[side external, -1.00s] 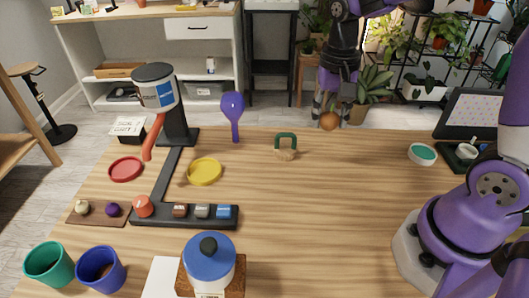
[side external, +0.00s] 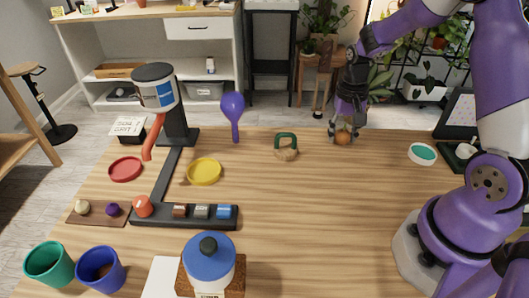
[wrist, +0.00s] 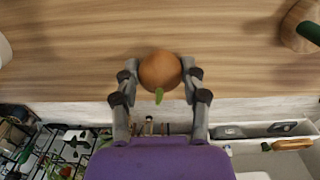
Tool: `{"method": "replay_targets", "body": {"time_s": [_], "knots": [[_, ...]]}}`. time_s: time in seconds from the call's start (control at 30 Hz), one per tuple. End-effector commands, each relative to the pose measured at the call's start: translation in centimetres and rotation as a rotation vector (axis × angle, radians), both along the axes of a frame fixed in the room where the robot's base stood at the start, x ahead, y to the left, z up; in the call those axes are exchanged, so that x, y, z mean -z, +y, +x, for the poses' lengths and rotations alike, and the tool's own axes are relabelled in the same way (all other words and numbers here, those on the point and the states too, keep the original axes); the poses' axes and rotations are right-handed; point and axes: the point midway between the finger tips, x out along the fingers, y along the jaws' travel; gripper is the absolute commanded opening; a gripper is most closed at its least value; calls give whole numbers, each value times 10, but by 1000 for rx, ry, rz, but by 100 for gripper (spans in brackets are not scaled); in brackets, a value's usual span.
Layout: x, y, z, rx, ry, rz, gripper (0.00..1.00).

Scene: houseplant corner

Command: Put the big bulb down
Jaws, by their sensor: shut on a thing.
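The big bulb (side external: 343,138) is a round orange-brown ball. It also shows in the wrist view (wrist: 160,70), with a short green tip pointing toward my palm. My gripper (side external: 343,131) is shut on it, with fingers on both sides of it in the wrist view (wrist: 160,78). The bulb is at the far edge of the wooden table (side external: 330,200), low over or on the top. I cannot tell whether it touches the wood.
A wooden piece with a green handle (side external: 286,146) stands to the left of the bulb. A white dish with a teal centre (side external: 422,154) is to the right. A purple spoon-shaped thing (side external: 232,108) and yellow dish (side external: 204,171) are farther left. The table's middle is clear.

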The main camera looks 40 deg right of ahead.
Motion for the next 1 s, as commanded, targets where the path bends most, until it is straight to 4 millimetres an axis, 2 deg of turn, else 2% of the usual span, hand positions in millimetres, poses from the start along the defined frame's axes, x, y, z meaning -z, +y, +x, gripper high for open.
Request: {"method": "replay_targets", "body": {"time_s": [0.17,0.2,0.23,0.67,0.77,1.0], "knots": [[3,0,0,0,1,1,12],[3,0,0,0,1,1,64],[3,0,0,0,1,1,78],[0,0,0,0,-1,-1,78],[-12,0,1,0,-4,-1,78],[-66,0,1,0,-6,-3,78]]}}
